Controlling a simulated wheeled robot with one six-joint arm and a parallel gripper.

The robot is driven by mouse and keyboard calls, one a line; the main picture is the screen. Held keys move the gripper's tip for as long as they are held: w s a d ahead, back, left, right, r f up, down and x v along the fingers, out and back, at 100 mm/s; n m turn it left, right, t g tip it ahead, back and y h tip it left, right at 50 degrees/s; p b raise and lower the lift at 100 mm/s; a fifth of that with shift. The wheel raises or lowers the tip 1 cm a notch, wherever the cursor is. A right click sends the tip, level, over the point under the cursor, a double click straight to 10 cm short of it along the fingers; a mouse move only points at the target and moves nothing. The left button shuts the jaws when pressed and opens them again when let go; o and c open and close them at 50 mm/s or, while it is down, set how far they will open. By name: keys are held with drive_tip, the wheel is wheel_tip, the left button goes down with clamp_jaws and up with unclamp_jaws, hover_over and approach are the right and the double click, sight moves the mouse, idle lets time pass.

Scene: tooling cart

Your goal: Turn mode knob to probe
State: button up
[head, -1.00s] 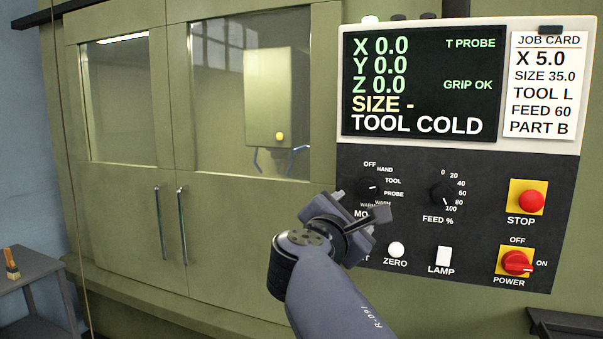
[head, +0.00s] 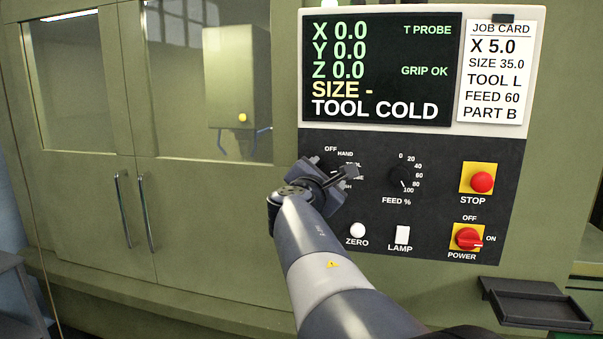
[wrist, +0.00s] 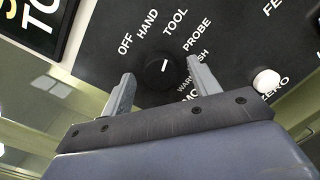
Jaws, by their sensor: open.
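The mode knob (wrist: 157,73) is a round black dial with a white pointer mark. In the wrist view its mark points up and right, roughly to the PROBE side; I cannot tell the exact setting. The labels OFF, HAND, TOOL, PROBE and one partly covered label ring it. My gripper (wrist: 161,76) is open, its two fingers to the left and right of the knob in the picture. I cannot tell how deep they reach or whether they touch it. In the head view my gripper (head: 335,180) hides most of the knob and part of its labels.
The black panel also carries the feed dial (head: 401,179), zero button (head: 357,230), lamp switch (head: 402,235), red stop button (head: 481,182) and power knob (head: 467,239). The screen (head: 380,70) above reads T PROBE, GRIP OK and TOOL COLD. A dark tray (head: 536,304) juts out lower right.

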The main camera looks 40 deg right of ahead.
drive_tip(key=shift+c, duration=0.2)
drive_tip(key=c, duration=0.9)
drive_tip(key=shift+c, duration=0.2)
drive_tip(key=shift+f+m+b, duration=0.1)
drive_tip(key=shift+m+b, duration=0.2)
drive_tip(key=shift+b, duration=0.05)
drive_tip(key=shift+m+b, duration=0.75)
drive_tip(key=shift+m, duration=0.15)
drive_tip(key=shift+m+y+b, duration=0.4)
drive_tip(key=shift+m+b, duration=1.05)
drive_tip(key=shift+m, duration=0.75)
